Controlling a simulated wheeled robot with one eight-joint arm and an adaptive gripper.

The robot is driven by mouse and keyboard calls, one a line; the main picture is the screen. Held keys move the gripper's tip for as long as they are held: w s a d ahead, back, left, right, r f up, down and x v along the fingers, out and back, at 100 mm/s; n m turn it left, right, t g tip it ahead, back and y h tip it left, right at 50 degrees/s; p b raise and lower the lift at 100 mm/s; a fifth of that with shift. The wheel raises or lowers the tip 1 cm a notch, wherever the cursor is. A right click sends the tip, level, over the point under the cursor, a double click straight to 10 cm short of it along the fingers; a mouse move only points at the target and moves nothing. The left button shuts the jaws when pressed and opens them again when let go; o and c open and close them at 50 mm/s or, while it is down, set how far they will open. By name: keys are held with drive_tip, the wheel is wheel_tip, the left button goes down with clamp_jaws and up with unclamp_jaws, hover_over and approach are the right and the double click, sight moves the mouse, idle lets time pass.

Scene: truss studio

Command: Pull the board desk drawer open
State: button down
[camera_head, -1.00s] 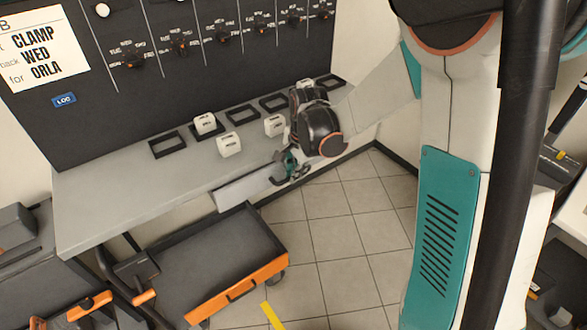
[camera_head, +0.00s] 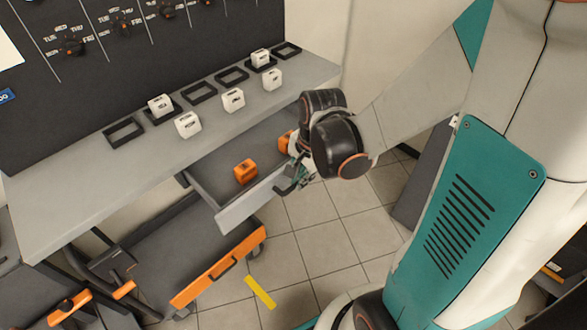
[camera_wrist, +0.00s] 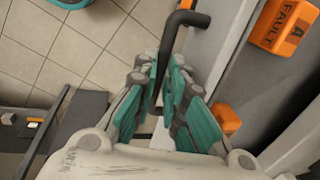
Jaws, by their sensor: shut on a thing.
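The board desk (camera_head: 75,190) has its grey drawer (camera_head: 245,207) pulled well out below the worktop. Two orange blocks show inside it, one (camera_head: 246,171) near the middle and one (camera_head: 285,141) partly behind my arm. My gripper (camera_head: 297,179) is at the drawer front, at its dark handle (camera_head: 281,191). In the wrist view the fingers (camera_wrist: 168,85) are closed around the black bar handle (camera_wrist: 190,18). The wrist view also shows the orange block marked FAULT (camera_wrist: 284,25) behind the drawer front.
White cubes (camera_head: 188,124) and black square frames (camera_head: 124,132) stand on the worktop. A dark board (camera_head: 120,70) with dials rises behind. A grey cart (camera_head: 175,262) with an orange front edge (camera_head: 220,267) stands below and left of the drawer. Tiled floor (camera_head: 320,225) is clear to the right.

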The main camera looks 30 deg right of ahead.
idle(0.3)
drive_tip(key=c, duration=1.9)
unclamp_jaws()
drive_tip(key=shift+s+r, duration=0.1)
drive_tip(key=shift+s+d+r, duration=0.1)
drive_tip(key=shift+s+r, duration=0.15)
drive_tip(key=shift+r, duration=0.95)
drive_tip(key=shift+s+d+r, duration=0.1)
drive_tip(key=shift+s+r, duration=0.15)
drive_tip(key=shift+r, duration=0.95)
drive_tip(key=shift+s+d+r, duration=0.1)
drive_tip(key=shift+s+r, duration=0.15)
drive_tip(key=shift+r, duration=0.95)
drive_tip(key=shift+a, duration=0.1)
drive_tip(key=s+a+r+n+t, duration=0.1)
drive_tip(key=r+n, duration=0.2)
drive_tip(key=n, duration=0.1)
drive_tip(key=s+a+r+n+t, duration=0.2)
drive_tip(key=r+n, duration=0.1)
drive_tip(key=n, duration=0.2)
drive_tip(key=s+a+r+n+t, duration=0.1)
drive_tip(key=a+r+n+t, duration=0.1)
drive_tip(key=n, duration=0.3)
drive_tip(key=shift+s+a+r+h, duration=0.15)
drive_tip(key=shift+s+r+h, duration=0.2)
drive_tip(key=shift+r, duration=0.4)
